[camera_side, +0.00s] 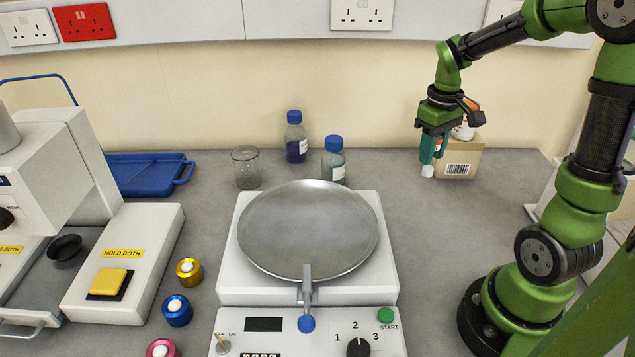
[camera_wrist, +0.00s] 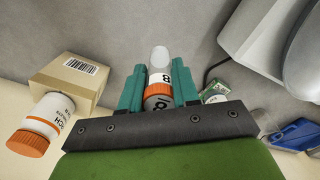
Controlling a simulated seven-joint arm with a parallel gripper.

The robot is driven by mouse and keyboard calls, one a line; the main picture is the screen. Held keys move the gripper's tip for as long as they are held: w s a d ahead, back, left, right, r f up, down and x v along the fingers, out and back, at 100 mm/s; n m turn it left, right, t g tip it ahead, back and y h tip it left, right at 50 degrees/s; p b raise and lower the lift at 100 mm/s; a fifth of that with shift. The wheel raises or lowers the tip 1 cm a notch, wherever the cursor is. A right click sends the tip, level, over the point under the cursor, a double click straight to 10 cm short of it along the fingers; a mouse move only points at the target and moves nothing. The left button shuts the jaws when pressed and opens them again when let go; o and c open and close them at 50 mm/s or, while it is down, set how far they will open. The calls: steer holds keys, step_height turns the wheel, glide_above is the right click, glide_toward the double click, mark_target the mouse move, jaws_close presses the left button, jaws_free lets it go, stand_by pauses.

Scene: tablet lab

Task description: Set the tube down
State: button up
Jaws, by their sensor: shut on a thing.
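The tube (camera_wrist: 157,102) is white with an orange band and dark lettering, and has a pale white end. It sits between the two teal fingers of my gripper (camera_wrist: 159,85), which is shut on it. In the side view my gripper (camera_side: 432,148) points down at the right rear of the bench, just left of the cardboard box. The tube's white end (camera_side: 428,171) shows below the fingers, close to the grey bench (camera_side: 425,225); I cannot tell whether it touches. The fingers hide most of the tube there.
The cardboard box (camera_side: 460,162) stands right of my gripper, with a white, orange-capped jar (camera_wrist: 40,124) by it. Two blue-capped bottles (camera_side: 296,138) (camera_side: 334,160) and a beaker (camera_side: 246,168) stand left. A round metal pan (camera_side: 308,232) fills the centre. Bench right of the pan is clear.

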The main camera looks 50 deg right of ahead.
mark_target(427, 169)
step_height(427, 169, down, 5)
steer(key=shift+w+f, duration=0.15)
steer(key=shift+f, duration=0.15)
steer(key=shift+w+d+f, duration=0.85)
steer(key=shift+w+d, duration=0.45)
steer(key=shift+w, duration=1)
steer(key=shift+w+d+f, duration=0.9)
steer(key=shift+w+d, duration=0.4)
steer(key=shift+w, duration=0.95)
steer(key=shift+w+d+f, duration=0.85)
steer(key=shift+w+d, duration=0.45)
steer(key=shift+w, duration=1)
steer(key=shift+f, duration=0.15)
steer(key=o, duration=1)
